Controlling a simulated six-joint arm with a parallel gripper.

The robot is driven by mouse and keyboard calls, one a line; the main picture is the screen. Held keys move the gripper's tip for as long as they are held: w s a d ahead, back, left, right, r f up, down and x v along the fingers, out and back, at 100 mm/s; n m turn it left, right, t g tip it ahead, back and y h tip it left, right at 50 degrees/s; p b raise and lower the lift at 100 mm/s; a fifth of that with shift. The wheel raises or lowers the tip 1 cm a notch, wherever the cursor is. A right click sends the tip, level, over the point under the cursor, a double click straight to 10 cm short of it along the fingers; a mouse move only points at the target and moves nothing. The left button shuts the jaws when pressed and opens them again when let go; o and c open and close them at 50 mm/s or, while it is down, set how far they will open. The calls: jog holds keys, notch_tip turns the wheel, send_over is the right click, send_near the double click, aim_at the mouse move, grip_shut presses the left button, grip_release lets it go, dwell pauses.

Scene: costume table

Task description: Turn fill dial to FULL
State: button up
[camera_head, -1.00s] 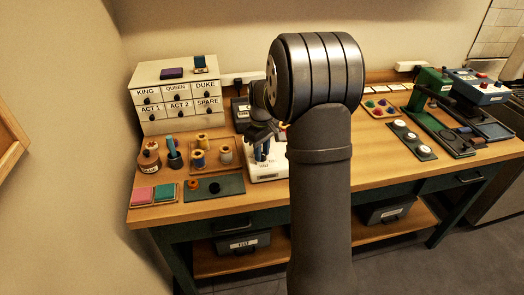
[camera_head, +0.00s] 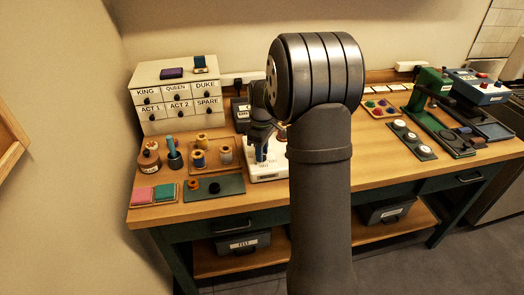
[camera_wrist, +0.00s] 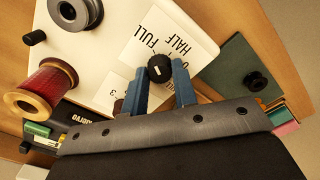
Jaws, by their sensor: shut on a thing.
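The fill dial (camera_wrist: 160,68) is a small round black knob with a white mark. It sits on a white plate (camera_wrist: 135,58) lettered FULL and HALF, with another label partly hidden by a finger. I cannot tell exactly which word the mark points to. My gripper (camera_wrist: 162,80) is shut on the dial, with one blue finger at each side of it. In the head view, my gripper (camera_head: 262,150) reaches down to the white machine (camera_head: 268,173) from above; the dial is hidden there.
A red thread spool (camera_wrist: 46,92) and a grey metal disc (camera_wrist: 75,12) are on the left in the wrist view. A green mat (camera_wrist: 235,72) with a black peg lies to the right. A drawer cabinet (camera_head: 178,95) stands at the back left in the head view.

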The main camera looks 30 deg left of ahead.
jog(key=o, duration=1)
jog(key=shift+r, duration=0.1)
notch_tip(320, 180, up, 17)
jog(key=shift+r, duration=0.15)
notch_tip(320, 180, down, 18)
jog(key=shift+r, duration=0.2)
dwell(0.5)
